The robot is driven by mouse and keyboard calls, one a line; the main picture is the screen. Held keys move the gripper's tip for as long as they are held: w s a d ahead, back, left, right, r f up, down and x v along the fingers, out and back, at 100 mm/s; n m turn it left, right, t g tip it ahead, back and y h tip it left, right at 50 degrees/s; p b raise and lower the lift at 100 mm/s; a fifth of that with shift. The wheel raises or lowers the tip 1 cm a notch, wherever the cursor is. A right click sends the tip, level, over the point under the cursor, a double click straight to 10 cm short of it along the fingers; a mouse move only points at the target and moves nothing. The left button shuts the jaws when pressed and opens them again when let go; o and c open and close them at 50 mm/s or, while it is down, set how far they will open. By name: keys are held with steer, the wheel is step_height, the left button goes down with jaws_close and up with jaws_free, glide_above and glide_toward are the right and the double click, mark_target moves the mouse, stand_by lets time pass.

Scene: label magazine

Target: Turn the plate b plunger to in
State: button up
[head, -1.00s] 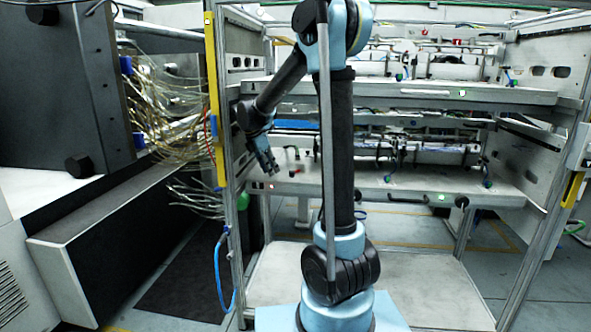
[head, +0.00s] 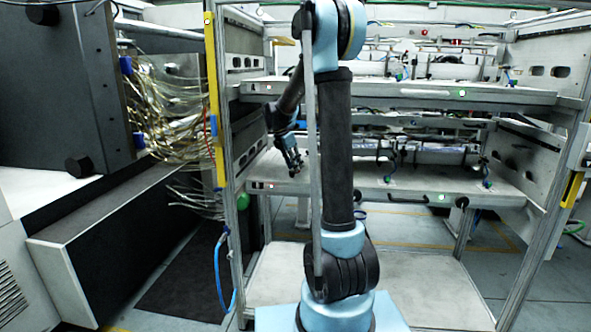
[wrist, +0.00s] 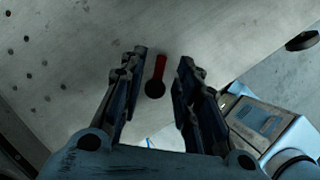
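My gripper (head: 293,165) is at the left end of the lower plate (head: 400,190) in the head view. In the wrist view my gripper (wrist: 160,68) is open, with one finger on each side of a plunger (wrist: 158,72) that has a red shaft and a dark round knob. The knob shows between the fingers, with a gap on both sides, so no contact shows. The plunger lies against a pale plate surface (wrist: 90,50). A small red mark (head: 271,186) shows on the lower plate's front edge in the head view. I cannot read which plate is b.
An upper plate (head: 400,95) spans the rack above the lower one. Rack posts (head: 222,130) stand to the left. Cables (head: 170,120) hang from a dark machine beside them. A dark knob (wrist: 302,40) shows at the right of the wrist view.

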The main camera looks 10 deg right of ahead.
steer(key=shift+x, duration=0.95)
jaws_close()
steer(key=m, duration=0.2)
steer(key=m+g, duration=0.1)
steer(key=m, duration=0.1)
steer(key=shift+s+g, duration=0.3)
